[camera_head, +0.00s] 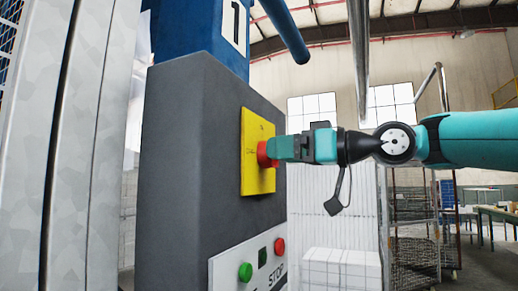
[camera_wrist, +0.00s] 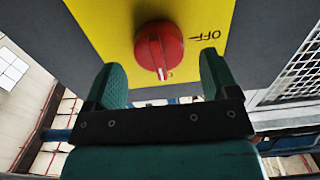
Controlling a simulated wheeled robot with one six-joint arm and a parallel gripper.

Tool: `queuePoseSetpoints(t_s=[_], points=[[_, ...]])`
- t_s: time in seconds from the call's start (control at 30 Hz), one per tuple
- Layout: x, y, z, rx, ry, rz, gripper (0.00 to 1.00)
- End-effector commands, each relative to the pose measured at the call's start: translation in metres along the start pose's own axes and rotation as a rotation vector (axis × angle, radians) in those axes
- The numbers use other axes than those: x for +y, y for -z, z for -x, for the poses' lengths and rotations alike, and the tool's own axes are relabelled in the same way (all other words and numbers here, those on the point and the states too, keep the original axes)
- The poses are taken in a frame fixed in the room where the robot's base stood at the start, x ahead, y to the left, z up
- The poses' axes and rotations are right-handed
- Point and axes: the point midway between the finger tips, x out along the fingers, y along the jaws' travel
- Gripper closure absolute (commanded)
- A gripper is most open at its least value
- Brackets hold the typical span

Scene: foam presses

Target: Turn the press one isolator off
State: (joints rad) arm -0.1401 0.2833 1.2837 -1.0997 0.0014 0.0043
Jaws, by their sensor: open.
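The press one isolator is a red rotary knob (camera_head: 263,154) on a yellow plate (camera_head: 257,130), on the side of a dark grey cabinet (camera_head: 200,150). In the wrist view the red knob (camera_wrist: 158,45) has a white mark at its lower edge, pointing down the picture. The printed word OFF is on the yellow plate (camera_wrist: 100,20) to the right of the knob, away from the mark. My gripper (camera_head: 280,150) is at the knob in the head view. In the wrist view my gripper (camera_wrist: 160,62) is open, with one finger on each side of the knob and gaps between.
A blue press body (camera_head: 190,30) marked 1 rises above the cabinet. A light panel with a green button (camera_head: 245,272), a red button (camera_head: 279,246) and the word STOP is below. A grey metal panel (camera_head: 100,150) stands left. A wire cart (camera_head: 412,225) stands right.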

Motion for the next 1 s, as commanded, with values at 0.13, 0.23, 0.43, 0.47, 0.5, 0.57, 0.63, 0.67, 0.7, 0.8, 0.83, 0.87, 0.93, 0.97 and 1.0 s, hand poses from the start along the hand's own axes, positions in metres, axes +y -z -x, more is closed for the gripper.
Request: queuePoseSetpoints(t_s=[0.13, 0.23, 0.43, 0.47, 0.5, 0.57, 0.63, 0.67, 0.7, 0.8, 0.83, 0.87, 0.93, 0.97, 1.0], points=[[0.0020, 0.0009, -0.0070, 0.000, -0.012, 0.001, 0.20], [0.0026, 0.0005, -0.0090, 0.000, -0.016, 0.001, 0.20], [0.0030, 0.0001, -0.0094, 0.000, -0.018, 0.001, 0.20], [0.0030, 0.0001, -0.0094, 0.000, -0.018, 0.001, 0.20], [0.0030, 0.0001, -0.0094, 0.000, -0.018, 0.001, 0.20], [0.0030, 0.0001, -0.0093, 0.000, -0.018, 0.001, 0.34], [0.0030, 0.0001, -0.0093, 0.000, -0.018, 0.001, 0.50], [0.0030, 0.0001, -0.0093, 0.000, -0.017, 0.001, 0.57], [0.0030, 0.0001, -0.0092, 0.000, -0.017, 0.001, 0.66], [0.0030, 0.0001, -0.0092, 0.000, -0.017, 0.001, 0.69], [0.0030, 0.0000, -0.0092, 0.000, -0.017, 0.002, 0.69], [0.0030, -0.0001, -0.0092, 0.000, -0.017, 0.003, 0.69], [0.0030, -0.0006, -0.0092, 0.000, -0.017, 0.010, 0.69], [0.0030, -0.0008, -0.0092, 0.000, -0.017, 0.015, 0.69], [0.0029, -0.0011, -0.0091, -0.001, -0.017, 0.023, 0.69]])
